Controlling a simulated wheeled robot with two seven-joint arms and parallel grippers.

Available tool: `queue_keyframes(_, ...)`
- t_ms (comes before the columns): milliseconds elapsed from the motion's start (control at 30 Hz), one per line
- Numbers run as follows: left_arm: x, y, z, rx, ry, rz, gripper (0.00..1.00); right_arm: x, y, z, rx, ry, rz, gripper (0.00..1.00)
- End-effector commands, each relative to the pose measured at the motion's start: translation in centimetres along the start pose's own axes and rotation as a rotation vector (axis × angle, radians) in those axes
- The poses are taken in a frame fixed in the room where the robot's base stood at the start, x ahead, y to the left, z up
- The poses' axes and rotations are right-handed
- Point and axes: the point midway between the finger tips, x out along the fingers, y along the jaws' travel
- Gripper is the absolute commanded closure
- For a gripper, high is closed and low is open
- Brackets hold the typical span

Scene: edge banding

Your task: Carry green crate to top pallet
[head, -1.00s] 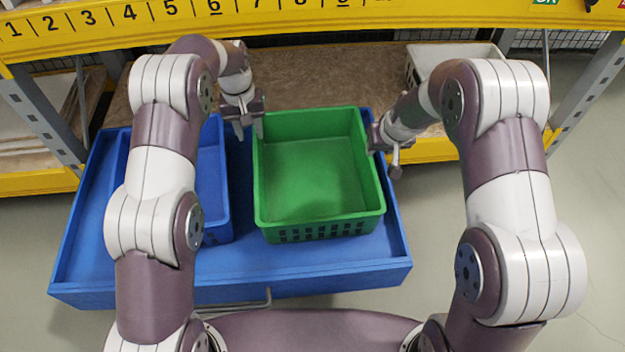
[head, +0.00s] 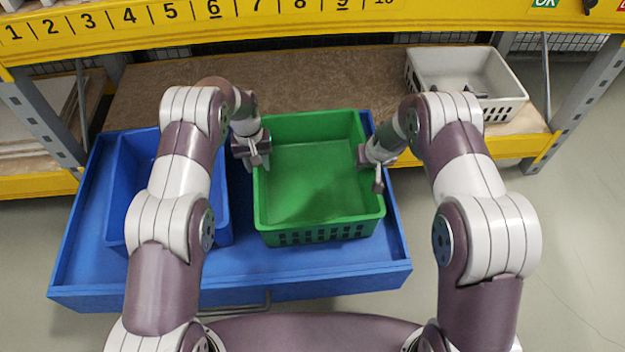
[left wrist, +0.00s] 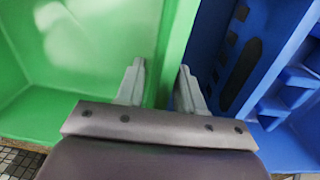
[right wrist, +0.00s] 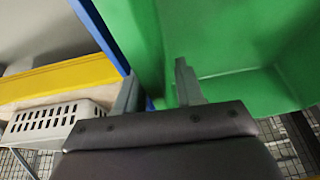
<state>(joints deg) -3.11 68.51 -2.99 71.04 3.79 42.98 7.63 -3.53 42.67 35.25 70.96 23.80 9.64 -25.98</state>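The green crate (head: 315,185) stands empty and level in the right part of the blue tray (head: 300,275). My left gripper (head: 258,160) is at the crate's left wall. In the left wrist view its fingers (left wrist: 160,85) are apart, one on each side of the green wall, with a gap visible. My right gripper (head: 377,180) is at the crate's right wall. In the right wrist view its fingers (right wrist: 155,85) are also apart, on either side of the wall. I cannot identify a top pallet in these views.
A blue crate (head: 118,190) stands left of the green one, partly behind my left arm. Behind is a shelf with a brown board (head: 300,85). A white basket (head: 480,65) stands at its right. A yellow numbered beam (head: 280,30) crosses above.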

Motion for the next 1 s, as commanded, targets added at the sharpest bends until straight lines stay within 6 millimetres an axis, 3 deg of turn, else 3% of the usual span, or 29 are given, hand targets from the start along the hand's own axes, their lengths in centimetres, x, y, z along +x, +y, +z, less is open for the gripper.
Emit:
queue_keyframes(367,0.75,0.01,0.02,0.000,0.000,0.000,0.63,0.74,-0.01,-0.04,0.000,0.001,0.000,0.63)
queue_keyframes(400,0.75,0.01,0.02,0.000,0.000,0.000,0.66,0.73,-0.01,-0.04,0.000,0.001,0.000,0.66)
queue_keyframes(500,0.74,0.01,0.02,0.000,0.000,0.000,0.99,0.73,-0.01,-0.03,0.000,0.001,0.000,0.99)
queue_keyframes(533,0.74,0.01,0.02,0.000,-0.001,0.000,1.00,0.73,-0.01,-0.03,0.000,0.001,0.000,1.00)
queue_keyframes(1000,0.72,0.00,0.03,0.000,-0.001,0.000,1.00,0.71,0.00,-0.02,0.000,0.001,0.000,1.00)
